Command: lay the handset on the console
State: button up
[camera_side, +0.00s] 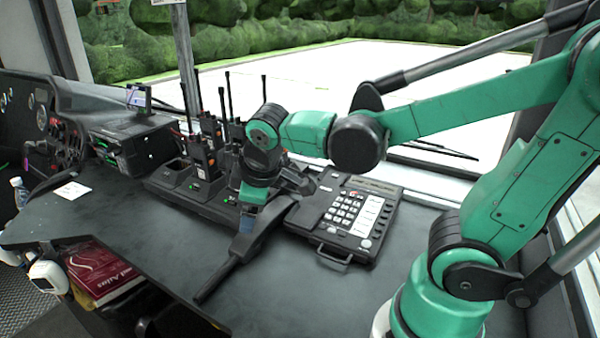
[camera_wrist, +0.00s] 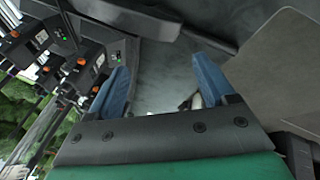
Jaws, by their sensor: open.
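The console (camera_side: 345,212), a black desk phone unit with a white keypad, sits on the dark desk right of centre in the side view. A long black handset (camera_side: 238,253) lies slantwise on the desk just left of the console, apparently off its top; its upper end is close to the console's left edge. My gripper (camera_side: 249,218) is over the handset's upper left side. In the wrist view my gripper (camera_wrist: 165,85) shows two blue fingers spread apart, with no handset clearly between them. I cannot tell whether a finger touches the handset.
A charging rack (camera_side: 195,195) with several upright radios (camera_side: 201,158) stands close behind and left of my gripper; the radios also show in the wrist view (camera_wrist: 85,75). A black device box (camera_side: 135,145) stands further left. The desk front (camera_side: 290,300) is clear. A window is behind.

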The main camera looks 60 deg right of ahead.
aim_at(244, 242)
jog(key=w+f+n+g+h, duration=0.1)
jog(key=n, duration=0.1)
jog(key=w+f+n+h, duration=0.1)
jog(key=w+n+h, duration=0.1)
jog(key=w+f+n+g+h, duration=0.1)
jog(key=w+n, duration=0.1)
jog(key=n, duration=0.1)
jog(key=shift+w+d+f+g+h, duration=0.15)
jog(key=shift+d+f+g+h, duration=0.15)
jog(key=shift+d+f+h, duration=0.1)
jog(key=f+n+h, duration=0.1)
jog(key=h, duration=0.1)
jog(key=w+f+n, duration=0.1)
jog(key=shift+w+a+f+n+g+h, duration=0.1)
jog(key=shift+a+f+n+g+h, duration=0.2)
jog(key=shift+f+g+h, duration=0.1)
jog(key=f+h, duration=0.1)
jog(key=f+n+h, duration=0.1)
jog(key=a+f+n+g, duration=0.1)
jog(key=shift+s+f+h, duration=0.3)
jog(key=shift+h, duration=0.1)
jog(key=shift+s+f+n+h, duration=0.25)
jog(key=shift+f+n+h, duration=0.05)
jog(key=shift+f+n, duration=0.2)
jog(key=shift+f, duration=0.1)
jog(key=shift+x, duration=2.75)
jog(key=shift+s, duration=0.15)
grip_shut()
